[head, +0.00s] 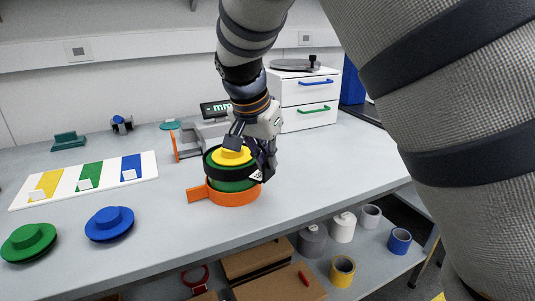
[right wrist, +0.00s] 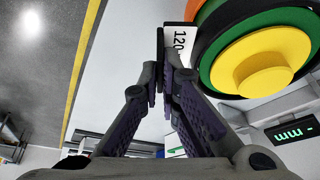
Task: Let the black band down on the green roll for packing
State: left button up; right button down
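The green roll (head: 233,186) sits in an orange holder (head: 236,197) with a tab handle on the left. A yellow round piece (head: 230,156) tops the stack. The black band (head: 228,173) lies level around the stack, with green showing above and below it. I cannot tell whether it rests or hangs slightly above. My right gripper (head: 262,170) is at the stack's right side; in the right wrist view its fingertips (right wrist: 164,75) are closed together at the band's white "120" label (right wrist: 180,42). My left gripper is out of view.
A green disc (head: 28,242) and a blue disc (head: 109,224) lie at the left front. A striped colour board (head: 139,178) is behind them. The bench right of the stack is clear.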

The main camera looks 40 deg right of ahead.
aim_at(268, 171)
jog(key=shift+f, duration=1.6)
jog(key=c, duration=1.7)
grip_release()
jog(key=v, duration=1.2)
jog(key=shift+r, duration=0.15)
